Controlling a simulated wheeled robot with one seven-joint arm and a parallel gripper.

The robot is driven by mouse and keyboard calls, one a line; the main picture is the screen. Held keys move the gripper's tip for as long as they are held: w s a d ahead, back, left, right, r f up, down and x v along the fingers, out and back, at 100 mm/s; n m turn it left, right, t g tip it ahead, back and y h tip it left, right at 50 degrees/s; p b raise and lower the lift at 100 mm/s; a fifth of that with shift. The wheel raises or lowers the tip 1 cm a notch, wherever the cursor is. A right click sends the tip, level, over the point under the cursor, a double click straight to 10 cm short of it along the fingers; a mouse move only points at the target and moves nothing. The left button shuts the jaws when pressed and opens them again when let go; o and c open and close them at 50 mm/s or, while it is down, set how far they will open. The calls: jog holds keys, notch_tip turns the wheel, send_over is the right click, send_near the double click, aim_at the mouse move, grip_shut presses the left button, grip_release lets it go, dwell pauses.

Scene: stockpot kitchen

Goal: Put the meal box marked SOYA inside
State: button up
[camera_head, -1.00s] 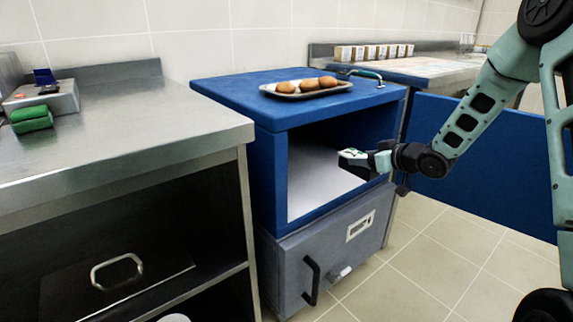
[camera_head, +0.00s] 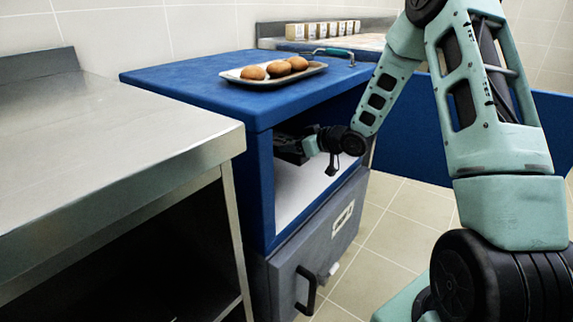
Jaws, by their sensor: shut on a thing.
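The blue cabinet (camera_head: 262,185) stands open at the front, with a pale floor (camera_head: 291,200) inside. Its wide blue door (camera_head: 412,150) is swung out to the right, partly behind my arm. My gripper (camera_head: 305,147) reaches through the opening into the upper part of the cabinet, above its floor. It is shut on a small dark thing (camera_head: 287,149), seemingly the meal box, mostly in shadow. Its marking cannot be read, and I cannot tell whether it touches the cabinet floor or wall.
A tray (camera_head: 252,82) with three brown rolls lies on the cabinet top. A grey drawer unit (camera_head: 318,240) with a black handle is below. A steel counter (camera_head: 110,150) stands close on the left. Several small boxes (camera_head: 320,29) line the back counter.

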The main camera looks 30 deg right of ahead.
aim_at(295, 159)
jog(key=shift+f+b, duration=0.95)
jog(key=shift+f, duration=1.7)
jog(key=shift+f, duration=0.1)
jog(key=o, duration=1.2)
jog(key=shift+s+r, duration=0.1)
jog(key=shift+r, duration=0.1)
jog(key=p+v, duration=0.4)
jog(key=v, duration=0.6)
jog(key=shift+s+d+r, duration=0.1)
jog(key=shift+s+r, duration=0.05)
jog(key=shift+s+d+r, duration=0.2)
jog(key=shift+s+d, duration=0.05)
jog(key=shift+s, duration=0.4)
